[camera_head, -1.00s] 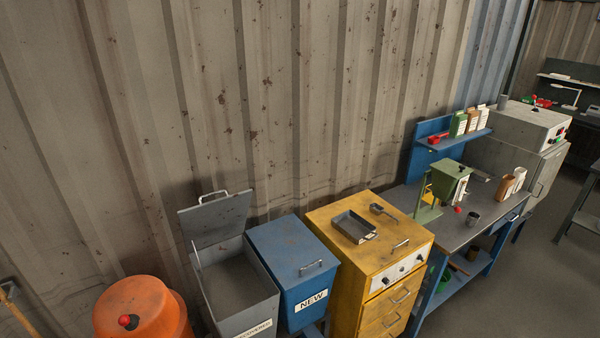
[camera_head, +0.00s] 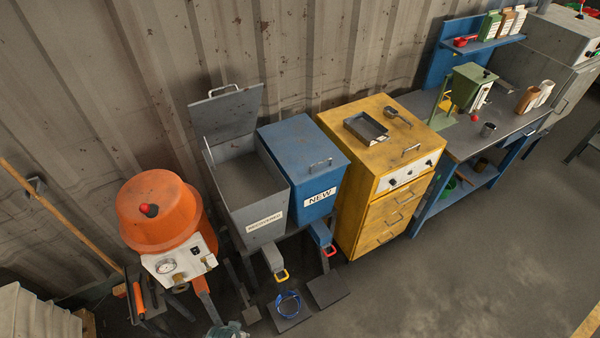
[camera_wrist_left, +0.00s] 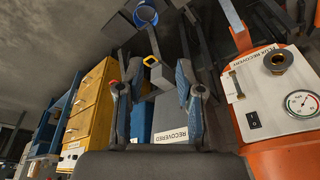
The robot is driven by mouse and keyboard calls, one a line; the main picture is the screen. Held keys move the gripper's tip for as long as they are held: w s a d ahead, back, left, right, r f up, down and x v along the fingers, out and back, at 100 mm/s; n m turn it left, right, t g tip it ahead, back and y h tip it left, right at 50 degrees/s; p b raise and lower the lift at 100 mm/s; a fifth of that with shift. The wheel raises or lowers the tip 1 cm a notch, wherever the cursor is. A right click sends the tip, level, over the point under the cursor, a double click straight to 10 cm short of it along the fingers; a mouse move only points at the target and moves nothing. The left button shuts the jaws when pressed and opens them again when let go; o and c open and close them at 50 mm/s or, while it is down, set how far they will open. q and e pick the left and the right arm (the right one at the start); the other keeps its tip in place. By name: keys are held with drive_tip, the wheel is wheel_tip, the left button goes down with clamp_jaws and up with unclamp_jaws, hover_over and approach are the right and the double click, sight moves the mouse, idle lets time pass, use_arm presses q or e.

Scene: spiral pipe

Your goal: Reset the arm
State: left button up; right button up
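My left gripper (camera_wrist_left: 160,72) shows in the left wrist view, with its two dark, blue-padded fingers spread apart and nothing seen between them. Behind the fingers are the grey bin labelled recovered (camera_wrist_left: 168,118) and part of the blue bin (camera_wrist_left: 140,118). I cannot judge the gap from the fingers to these bins. Neither arm is clearly seen in the head view, and my right gripper is in no view.
An orange drum-shaped machine (camera_head: 155,212) with a gauge panel stands left of the open-lidded grey bin (camera_head: 245,185). The blue bin (camera_head: 300,150) and yellow drawer cabinet (camera_head: 385,180) follow, then a workbench (camera_head: 455,135). Floor (camera_head: 470,270) at right front is clear.

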use_arm(q)
drive_tip(key=s+f+g+b, duration=0.1)
drive_tip(key=s+f+b, duration=0.15)
drive_tip(key=f, duration=1.05)
drive_tip(key=s+f+b, duration=0.2)
drive_tip(key=s+f, duration=0.1)
drive_tip(key=f, duration=0.9)
drive_tip(key=s+a+f+g+b, duration=0.1)
drive_tip(key=s+a+f+b, duration=0.2)
drive_tip(key=s+f, duration=1.2)
drive_tip(key=shift+s+a+f, duration=0.15)
drive_tip(key=shift+s+a, duration=0.1)
drive_tip(key=shift+s, duration=0.1)
